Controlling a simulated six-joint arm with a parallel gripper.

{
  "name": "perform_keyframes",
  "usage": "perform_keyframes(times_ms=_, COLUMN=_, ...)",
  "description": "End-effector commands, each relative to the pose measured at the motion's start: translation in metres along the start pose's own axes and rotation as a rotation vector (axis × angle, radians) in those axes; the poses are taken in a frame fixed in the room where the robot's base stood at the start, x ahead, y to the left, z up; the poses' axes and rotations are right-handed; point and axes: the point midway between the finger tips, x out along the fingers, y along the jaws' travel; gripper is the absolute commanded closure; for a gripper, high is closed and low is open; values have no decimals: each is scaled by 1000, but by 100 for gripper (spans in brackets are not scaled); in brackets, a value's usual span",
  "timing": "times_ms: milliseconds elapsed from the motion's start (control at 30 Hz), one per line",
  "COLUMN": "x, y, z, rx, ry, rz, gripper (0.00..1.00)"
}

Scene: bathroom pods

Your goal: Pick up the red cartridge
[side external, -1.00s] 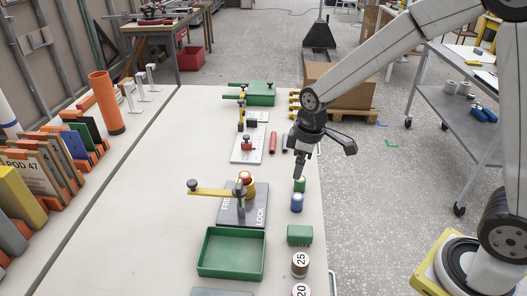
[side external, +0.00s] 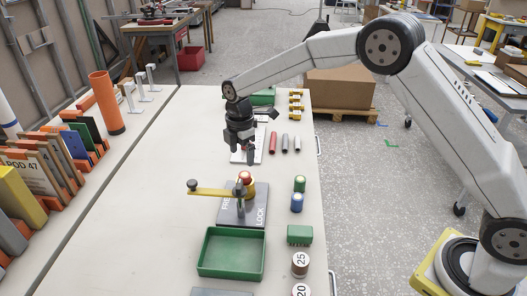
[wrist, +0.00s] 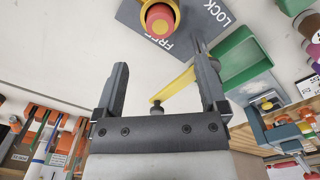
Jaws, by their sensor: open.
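The red cartridge (side external: 273,142) is a slim red cylinder on the white bench in the side external view. It stands at the left end of a short row with two grey cylinders. My gripper (side external: 251,160) is above the bench, a little left of the red cartridge and apart from it in that view. In the wrist view my gripper (wrist: 160,62) has its two fingers spread wide with nothing between them. I do not see the red cartridge in the wrist view.
A FREE/LOCK plate (side external: 231,212) with a red knob (side external: 246,177) and yellow lever (side external: 205,192) stands just in front of my gripper. A green tray (side external: 205,252), green and blue cylinders (side external: 297,203) and a green block (side external: 299,234) stand nearer.

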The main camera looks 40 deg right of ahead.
Motion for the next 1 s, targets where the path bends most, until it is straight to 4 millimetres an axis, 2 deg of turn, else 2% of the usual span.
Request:
perform_keyframes(times_ms=167, x=2, y=0, z=0, rx=-2, ry=0, rz=-1, gripper=8)
perform_keyframes(times_ms=500, x=26, y=0, z=1, rx=0, ry=0, rz=-2, gripper=8)
perform_keyframes(times_ms=767, x=30, y=0, z=1, rx=1, ry=0, rz=-1, gripper=8)
perform_keyframes(times_ms=1000, x=52, y=-1, z=5, rx=1, ry=0, rz=-2, gripper=8)
